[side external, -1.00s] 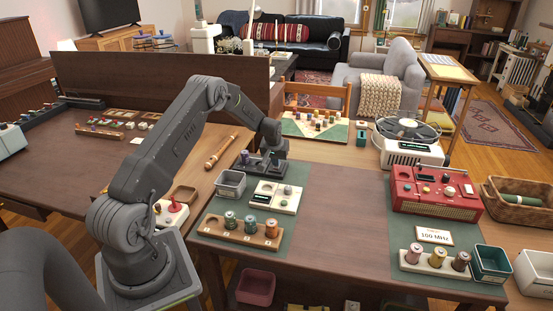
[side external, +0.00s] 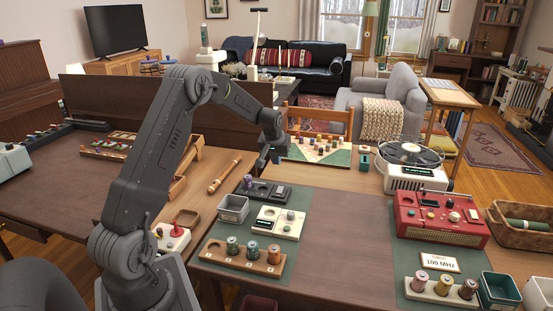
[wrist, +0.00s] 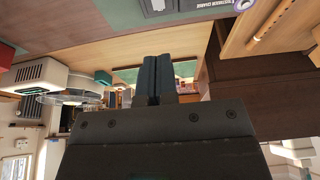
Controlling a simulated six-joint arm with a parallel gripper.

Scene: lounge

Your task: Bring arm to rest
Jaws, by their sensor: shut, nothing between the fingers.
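My gripper (side external: 270,157) hangs in the air above the back part of the table, between the dark socketed block (side external: 268,190) and the board of small pieces (side external: 318,148) behind it. In the wrist view my gripper's two dark fingers (wrist: 156,78) lie side by side, shut with nothing between them. My arm is bent, raised and reaches forward from its base at the lower left. The side view does not show the fingertips clearly.
On the table stand a grey bin (side external: 233,208), a white panel (side external: 279,223), a wooden rack with several spools (side external: 240,260), a red radio (side external: 440,218) and a white record player (side external: 411,170). A wooden stick (side external: 225,176) lies left of my gripper. The middle of the table is bare.

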